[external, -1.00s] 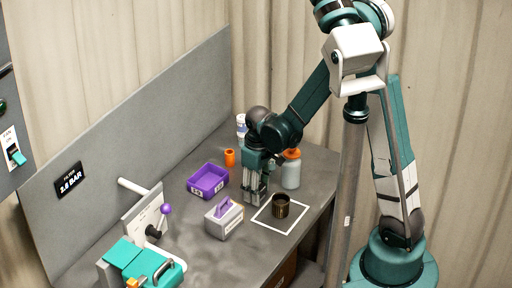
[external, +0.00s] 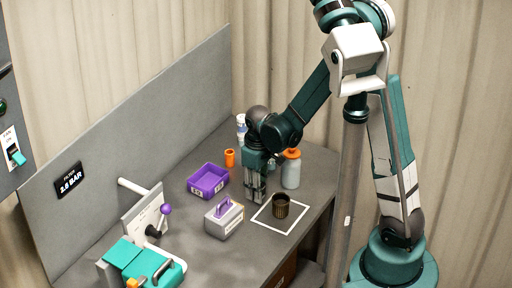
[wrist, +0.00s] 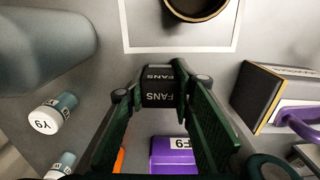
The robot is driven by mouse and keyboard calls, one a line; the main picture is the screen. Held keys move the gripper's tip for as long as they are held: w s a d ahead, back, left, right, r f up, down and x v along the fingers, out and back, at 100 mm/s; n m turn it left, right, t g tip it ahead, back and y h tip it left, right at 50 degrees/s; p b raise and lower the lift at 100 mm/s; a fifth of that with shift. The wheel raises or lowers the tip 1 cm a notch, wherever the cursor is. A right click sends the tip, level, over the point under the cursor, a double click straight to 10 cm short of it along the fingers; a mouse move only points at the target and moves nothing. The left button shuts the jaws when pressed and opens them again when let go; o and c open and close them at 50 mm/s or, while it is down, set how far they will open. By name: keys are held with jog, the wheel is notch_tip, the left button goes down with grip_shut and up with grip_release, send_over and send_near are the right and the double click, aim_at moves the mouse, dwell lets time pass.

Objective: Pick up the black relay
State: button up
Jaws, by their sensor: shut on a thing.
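The black relay (wrist: 158,88), a small dark block with "FANS" printed in white, shows in the wrist view between my fingertips. My gripper (wrist: 160,92) is shut on it, one finger pressed against each side. In the external view my gripper (external: 256,196) points straight down, low over the bench, between the grey purple-handled box and the grey bottle. The relay cannot be made out there, hidden by the fingers. I cannot tell whether it still touches the bench.
A dark cup (external: 281,207) stands inside a white square outline (external: 262,222). The grey box (external: 224,222), purple bin (external: 208,186), orange cup (external: 230,158) and orange-capped bottle (external: 291,175) stand close around my gripper.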

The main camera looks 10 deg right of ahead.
jog(key=shift+r+p, duration=0.5)
jog(key=shift+r, duration=4.4)
jog(key=shift+r, duration=0.1)
